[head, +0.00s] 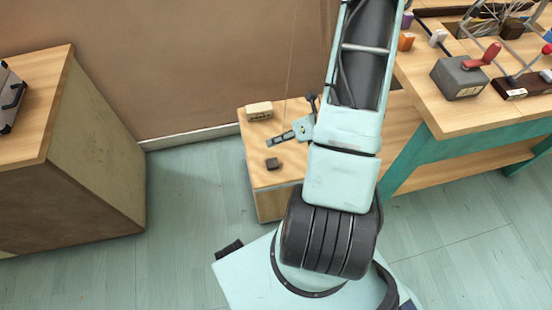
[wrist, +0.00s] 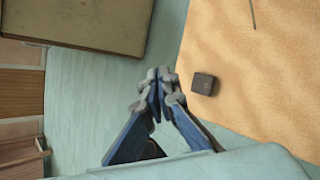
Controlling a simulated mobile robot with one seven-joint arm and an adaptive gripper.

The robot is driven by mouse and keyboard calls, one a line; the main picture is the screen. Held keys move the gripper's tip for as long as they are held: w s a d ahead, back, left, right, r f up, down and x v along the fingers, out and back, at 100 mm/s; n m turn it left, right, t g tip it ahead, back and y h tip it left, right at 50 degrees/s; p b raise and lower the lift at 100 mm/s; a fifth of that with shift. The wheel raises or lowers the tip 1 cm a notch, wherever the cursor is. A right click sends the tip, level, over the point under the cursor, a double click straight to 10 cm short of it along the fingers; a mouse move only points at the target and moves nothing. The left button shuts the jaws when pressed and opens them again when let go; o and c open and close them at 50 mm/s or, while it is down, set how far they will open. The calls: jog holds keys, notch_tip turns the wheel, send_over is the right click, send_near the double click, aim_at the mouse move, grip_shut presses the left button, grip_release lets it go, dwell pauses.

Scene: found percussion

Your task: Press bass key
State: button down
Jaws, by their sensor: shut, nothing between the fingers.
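A small dark block (head: 272,163), which looks like the bass key, sits on the low wooden stand (head: 268,197). It also shows in the wrist view (wrist: 203,84), on the pale wood top (wrist: 262,75). No label can be read on it. My gripper (head: 270,143) is over the stand, pointing left, and appears just behind the block in the head view. In the wrist view my gripper (wrist: 159,77) has its fingertips together, empty, left of the block and apart from it.
A cream box (head: 260,110) with small dark marks stands at the stand's back. A thin string (head: 290,60) hangs above it. A workbench (head: 455,118) with a grey box and red lever is at right. A wooden cabinet (head: 90,165) is at left, with clear floor between.

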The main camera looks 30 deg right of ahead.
aim_at(275, 163)
jog(key=shift+f, duration=0.1)
notch_tip(275, 163, down, 9)
jog(key=b, duration=0.7)
jog(key=shift+r, duration=0.2)
jog(key=shift+f, duration=0.15)
dwell(1.1)
jog(key=shift+f+b, duration=0.3)
jog(key=shift+b, duration=0.2)
jog(key=shift+f+b, duration=0.45)
jog(key=shift+f, duration=0.1)
dwell(0.5)
jog(key=shift+r, duration=0.1)
jog(key=shift+r+p, duration=0.8)
jog(key=shift+r, duration=0.15)
jog(key=shift+r+p, duration=2)
jog(key=shift+r, duration=0.45)
